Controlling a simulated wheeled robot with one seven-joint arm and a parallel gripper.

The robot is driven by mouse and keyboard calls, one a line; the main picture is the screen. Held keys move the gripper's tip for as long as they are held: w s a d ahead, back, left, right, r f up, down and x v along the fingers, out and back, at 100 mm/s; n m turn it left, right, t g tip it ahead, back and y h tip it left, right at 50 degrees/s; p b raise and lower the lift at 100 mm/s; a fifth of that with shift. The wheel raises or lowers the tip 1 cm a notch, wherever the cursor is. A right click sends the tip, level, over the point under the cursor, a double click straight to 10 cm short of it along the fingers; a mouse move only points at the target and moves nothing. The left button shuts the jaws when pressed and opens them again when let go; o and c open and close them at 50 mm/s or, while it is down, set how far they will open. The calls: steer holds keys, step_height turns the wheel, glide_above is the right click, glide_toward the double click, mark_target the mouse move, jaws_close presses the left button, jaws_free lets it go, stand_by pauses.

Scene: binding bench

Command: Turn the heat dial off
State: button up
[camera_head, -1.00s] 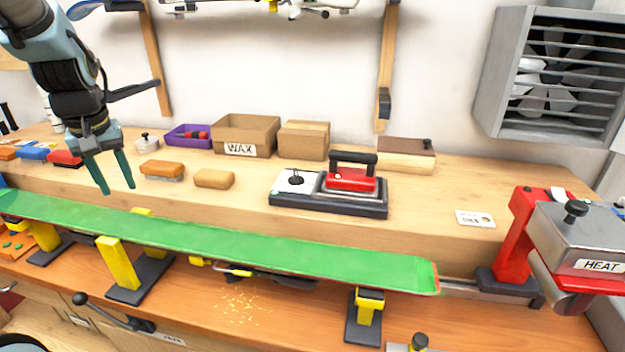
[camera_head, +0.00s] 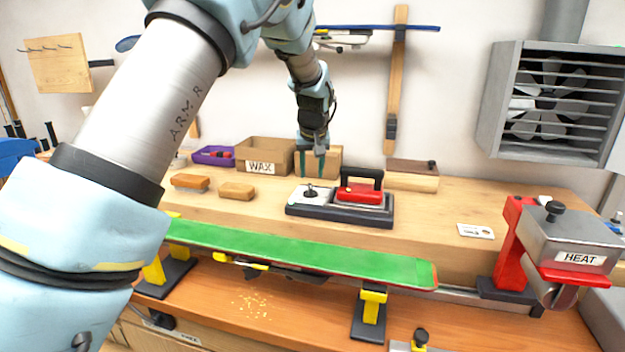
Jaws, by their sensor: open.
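A grey metal box (camera_head: 570,238) with a HEAT label (camera_head: 579,259) stands at the right on a red support. A black knob (camera_head: 554,209) sits on top of it. Another black dial (camera_head: 310,191) sits on the white plate of the iron's stand, mid-bench; I cannot read any marks on either. My gripper (camera_head: 313,168) is open and empty, pointing down in front of a cardboard box, above and behind the iron stand's dial and well left of the HEAT box.
A red iron (camera_head: 361,193) with a black handle rests on its dark stand (camera_head: 340,213). A green ski-like board (camera_head: 300,250) lies on yellow supports along the front. A WAX box (camera_head: 265,156) and wax blocks (camera_head: 237,191) are left. A slatted fan (camera_head: 549,105) hangs at right.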

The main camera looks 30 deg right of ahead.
mark_target(310, 185)
steer(key=shift+p+x, duration=0.65)
steer(key=shift+x, duration=1.95)
steer(key=shift+a, duration=0.1)
jaws_close()
